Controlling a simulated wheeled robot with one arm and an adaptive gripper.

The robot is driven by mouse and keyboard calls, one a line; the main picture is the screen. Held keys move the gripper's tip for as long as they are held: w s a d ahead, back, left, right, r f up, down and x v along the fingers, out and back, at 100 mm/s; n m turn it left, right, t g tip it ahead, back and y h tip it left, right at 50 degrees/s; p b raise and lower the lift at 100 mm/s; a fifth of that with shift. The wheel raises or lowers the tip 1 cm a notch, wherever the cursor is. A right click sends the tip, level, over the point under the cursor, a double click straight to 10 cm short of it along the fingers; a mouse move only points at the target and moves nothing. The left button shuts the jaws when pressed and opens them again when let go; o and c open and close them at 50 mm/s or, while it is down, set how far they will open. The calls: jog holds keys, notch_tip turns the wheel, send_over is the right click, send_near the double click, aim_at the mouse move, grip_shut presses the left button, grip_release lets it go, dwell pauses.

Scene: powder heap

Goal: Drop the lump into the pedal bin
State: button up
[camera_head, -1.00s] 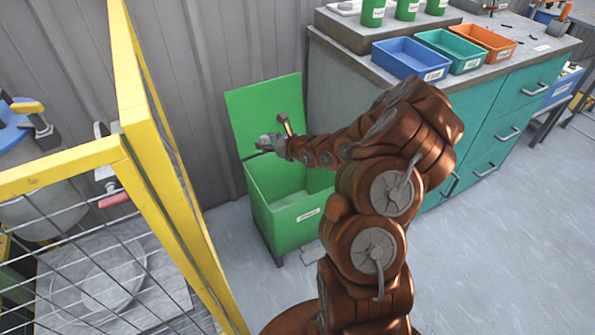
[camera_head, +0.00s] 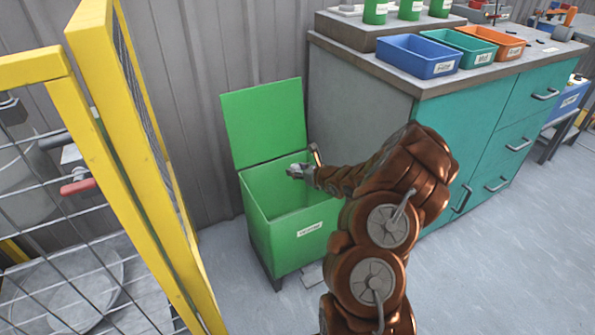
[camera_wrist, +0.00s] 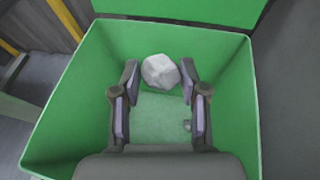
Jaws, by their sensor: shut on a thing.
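The pedal bin (camera_head: 285,240) is a green box with its lid (camera_head: 265,122) raised against the wall. It also shows in the wrist view (camera_wrist: 70,110), its open mouth around my gripper. My gripper (camera_head: 295,171) is over the bin's opening, near its back right. In the wrist view my gripper (camera_wrist: 160,78) is shut on the lump (camera_wrist: 160,71), a pale grey, angular rock-like piece held between the fingertips. The green bin floor shows below the lump. A small grey bit (camera_wrist: 187,125) shows beside the right finger; I cannot tell what it is.
A yellow mesh guard (camera_head: 130,150) stands at the left. A workbench (camera_head: 365,95) with teal drawers is at the right, holding blue (camera_head: 417,56), green and orange trays. Grey floor (camera_head: 500,270) is clear at the lower right.

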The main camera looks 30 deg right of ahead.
jog(key=shift+f+b, duration=0.95)
jog(key=shift+f, duration=1.35)
jog(key=o, duration=1.2)
jog(key=v, duration=1.2)
jog(key=shift+d, duration=0.1)
